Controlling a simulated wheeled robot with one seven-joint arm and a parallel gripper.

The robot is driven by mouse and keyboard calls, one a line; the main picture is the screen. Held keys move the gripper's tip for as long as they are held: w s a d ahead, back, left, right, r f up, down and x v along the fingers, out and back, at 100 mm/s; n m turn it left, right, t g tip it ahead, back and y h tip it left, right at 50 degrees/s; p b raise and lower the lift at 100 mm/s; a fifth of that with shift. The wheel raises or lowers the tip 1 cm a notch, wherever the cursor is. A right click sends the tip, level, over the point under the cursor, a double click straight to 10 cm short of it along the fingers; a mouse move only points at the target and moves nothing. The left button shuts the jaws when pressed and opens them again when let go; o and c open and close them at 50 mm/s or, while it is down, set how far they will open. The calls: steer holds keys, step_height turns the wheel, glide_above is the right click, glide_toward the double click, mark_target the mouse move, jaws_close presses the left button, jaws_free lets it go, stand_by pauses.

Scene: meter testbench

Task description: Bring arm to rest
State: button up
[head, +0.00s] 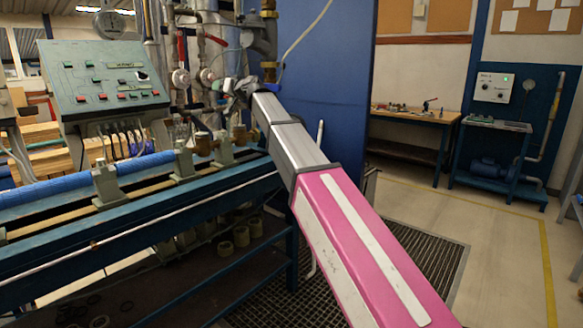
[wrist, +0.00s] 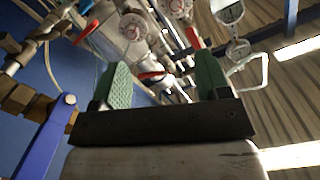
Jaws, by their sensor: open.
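My arm reaches forward over the right end of the bench in the head view, pink nearest me and grey further out. My gripper (head: 226,88) is at its far end, small and partly hidden by the arm, in front of the pipework. In the wrist view my gripper (wrist: 160,75) shows two green finger pads, wide apart, with nothing held between them. Red-handled valves and pipes lie beyond the fingers; I cannot tell their exact distance.
A control panel (head: 104,75) stands left on the blue test bench (head: 220,190). Pipes with a red lever (head: 216,40) and round gauges (wrist: 133,27) are close to the gripper. A blue partition (head: 325,90) stands right behind the arm. The floor (head: 500,245) at right is clear.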

steer(key=s+d+f+m+g+h, duration=0.1)
steer(key=s+d+f+g+h, duration=0.15)
steer(key=d+f, duration=0.85)
steer(key=s+d+f+m+g+h, duration=0.1)
steer(key=s+d+f+h, duration=0.3)
steer(key=f, duration=1.3)
steer(key=s+d+f+g+h, duration=0.1)
steer(key=s+d+f+g, duration=0.15)
steer(key=d+f, duration=0.9)
steer(key=s+d+f+m+g+h, duration=0.1)
steer(key=s+d+f+g+h, duration=0.1)
steer(key=s+d+f, duration=0.7)
steer(key=s+d+f+m+g+h, duration=0.2)
steer(key=s+d+f, duration=0.7)
steer(key=s+f, duration=0.6)
steer(key=shift+s+d+f+g+h, duration=0.35)
steer(key=shift+s+g+h, duration=0.35)
steer(key=shift+s+h, duration=0.15)
